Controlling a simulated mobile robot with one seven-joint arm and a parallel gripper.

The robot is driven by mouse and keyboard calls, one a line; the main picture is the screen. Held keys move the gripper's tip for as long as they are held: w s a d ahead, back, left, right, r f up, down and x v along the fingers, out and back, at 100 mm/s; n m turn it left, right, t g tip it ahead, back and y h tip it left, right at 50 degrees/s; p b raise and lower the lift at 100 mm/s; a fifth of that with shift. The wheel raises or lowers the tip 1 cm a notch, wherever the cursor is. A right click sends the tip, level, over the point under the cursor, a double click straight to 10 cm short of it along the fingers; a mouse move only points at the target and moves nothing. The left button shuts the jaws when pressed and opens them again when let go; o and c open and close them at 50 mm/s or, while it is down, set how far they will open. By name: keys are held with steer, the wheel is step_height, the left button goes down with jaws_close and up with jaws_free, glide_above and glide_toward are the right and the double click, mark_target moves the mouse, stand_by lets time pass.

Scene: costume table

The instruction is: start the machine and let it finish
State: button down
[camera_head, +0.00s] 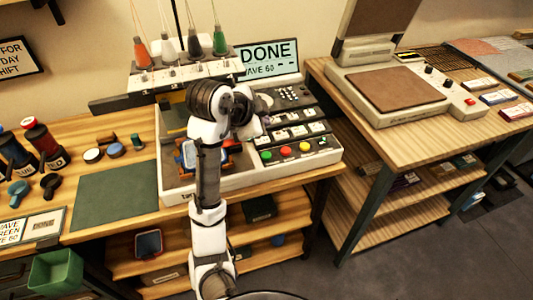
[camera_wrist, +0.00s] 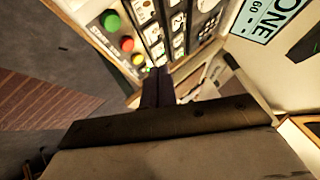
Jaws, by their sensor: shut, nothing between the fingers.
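The machine (camera_head: 230,178) is a pale embroidery unit with a screen (camera_head: 268,60) reading "DONE" and "WAVE 60"; the screen also shows in the wrist view (camera_wrist: 268,14). Its sloped panel (camera_head: 325,157) carries keys and a front row of a green button (camera_wrist: 110,20), a red button (camera_wrist: 127,43) and a yellow button (camera_wrist: 138,58). My gripper (camera_wrist: 157,85) is shut and empty, in front of the panel with its tips close to the yellow button in the wrist picture. I cannot tell if it touches anything. My arm hides part of the machine's left bed and an orange-and-blue item (camera_head: 187,153) there.
Thread cones (camera_head: 194,44) stand on top. A card (camera_head: 30,230) at the lower left shows "WAVE", "GREEN" and "DONE". A green mat (camera_head: 115,195) lies left of the machine. Another device (camera_head: 390,95) sits on the right table. Open floor (camera_head: 440,250) is at the lower right.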

mark_target(263, 157)
step_height(263, 157, down, 9)
steer(key=b, duration=0.7)
steer(key=shift+r, duration=0.1)
stand_by(1.9)
steer(key=shift+f+b, duration=0.35)
steer(key=shift+f, duration=0.05)
